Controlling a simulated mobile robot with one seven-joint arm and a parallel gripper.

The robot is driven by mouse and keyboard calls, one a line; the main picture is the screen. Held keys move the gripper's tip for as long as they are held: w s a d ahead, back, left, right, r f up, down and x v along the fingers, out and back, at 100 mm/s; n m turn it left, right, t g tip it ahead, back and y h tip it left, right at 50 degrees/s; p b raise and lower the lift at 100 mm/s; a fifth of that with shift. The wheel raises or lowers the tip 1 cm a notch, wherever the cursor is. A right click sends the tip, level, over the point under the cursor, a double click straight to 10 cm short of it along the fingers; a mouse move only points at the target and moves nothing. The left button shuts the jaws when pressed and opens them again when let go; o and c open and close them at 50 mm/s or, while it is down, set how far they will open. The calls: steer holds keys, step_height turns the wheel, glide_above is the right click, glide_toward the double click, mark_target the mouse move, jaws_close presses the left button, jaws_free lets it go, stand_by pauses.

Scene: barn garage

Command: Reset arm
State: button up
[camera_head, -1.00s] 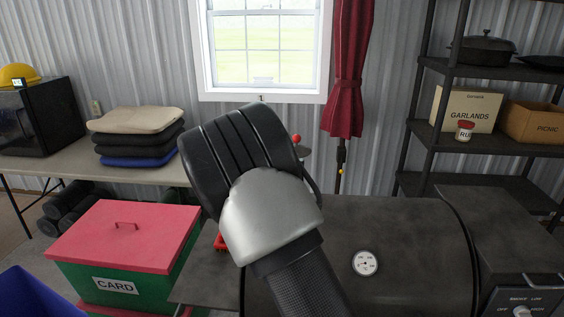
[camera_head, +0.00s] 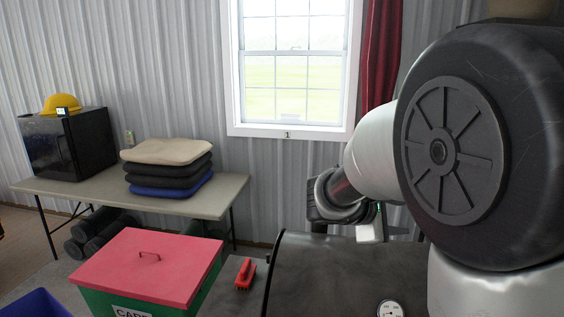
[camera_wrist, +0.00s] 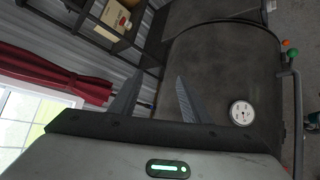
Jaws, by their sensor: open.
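My gripper (camera_wrist: 155,97) shows in the wrist view with its two fingers apart and nothing between them. Behind the fingers is the dark body of the smoker grill (camera_wrist: 225,55), with a round white gauge (camera_wrist: 242,113) to their right. In the head view my arm fills the right side, its large round joint close to the camera. The wrist end hangs over the grill (camera_head: 335,265), beside the window; the fingertips cannot be made out there.
A red brush (camera_head: 245,272) lies on the grill's side shelf. A green box with a pink lid (camera_head: 150,265) stands left of it. A table (camera_head: 225,193) holds stacked cushions (camera_head: 168,168) and a black cabinet (camera_head: 70,142). A red curtain (camera_head: 383,60) hangs behind my arm.

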steer(key=s+a+m+g+y, duration=0.25)
steer(key=s+m+y, duration=0.4)
steer(key=s, duration=0.95)
steer(key=s+a+r+m+t+y+p, duration=0.1)
steer(key=s+a+m+y, duration=0.3)
steer(key=s+a, duration=0.6)
steer(key=m, duration=0.2)
steer(key=shift+m+p, duration=0.3)
steer(key=shift+m, duration=0.05)
steer(key=shift+r, duration=0.1)
steer(key=c, duration=0.3)
